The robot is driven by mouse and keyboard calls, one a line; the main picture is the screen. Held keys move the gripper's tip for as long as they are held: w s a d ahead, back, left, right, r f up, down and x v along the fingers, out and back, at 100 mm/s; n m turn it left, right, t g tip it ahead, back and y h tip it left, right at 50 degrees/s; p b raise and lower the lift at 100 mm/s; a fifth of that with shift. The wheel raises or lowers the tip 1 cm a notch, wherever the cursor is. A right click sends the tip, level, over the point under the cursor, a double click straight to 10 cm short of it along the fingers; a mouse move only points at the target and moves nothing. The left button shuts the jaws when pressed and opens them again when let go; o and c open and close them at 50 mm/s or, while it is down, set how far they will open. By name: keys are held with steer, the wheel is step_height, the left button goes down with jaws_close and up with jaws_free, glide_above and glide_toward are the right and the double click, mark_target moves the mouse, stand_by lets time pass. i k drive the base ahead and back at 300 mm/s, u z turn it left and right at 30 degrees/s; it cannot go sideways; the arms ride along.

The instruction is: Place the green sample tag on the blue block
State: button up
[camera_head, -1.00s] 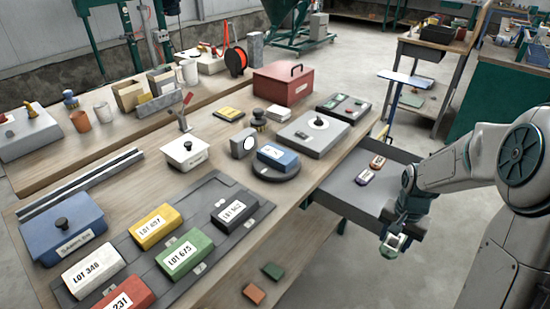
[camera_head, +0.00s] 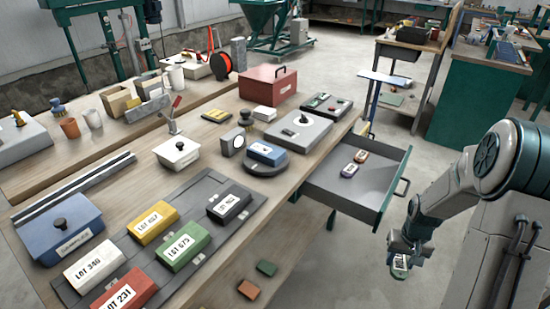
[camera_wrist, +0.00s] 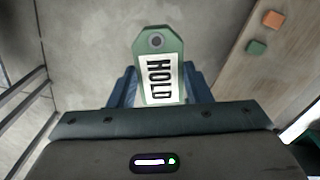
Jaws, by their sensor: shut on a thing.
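The green sample tag (camera_wrist: 157,62) shows in the wrist view with a white label reading HOLD and a dark hole at its top. My gripper (camera_wrist: 158,88) is shut on its lower part. In the head view my gripper (camera_head: 400,262) is at the right, above the floor, outside the open drawer; the tag looks small there. The blue block (camera_head: 268,153) with a white label lies on a round dark disc (camera_head: 262,168) on the bench, to the left of the drawer and well apart from my gripper.
A white dial gauge (camera_head: 232,144) stands left of the blue block. A grey box (camera_head: 285,133) sits behind it.

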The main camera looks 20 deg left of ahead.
mark_target(266, 149)
steer(key=k, duration=1.45)
steer(key=z, duration=1.05)
steer(key=i, duration=2.7)
steer(key=u, duration=3.45)
steer(key=i, duration=0.25)
steer(key=z, duration=0.1)
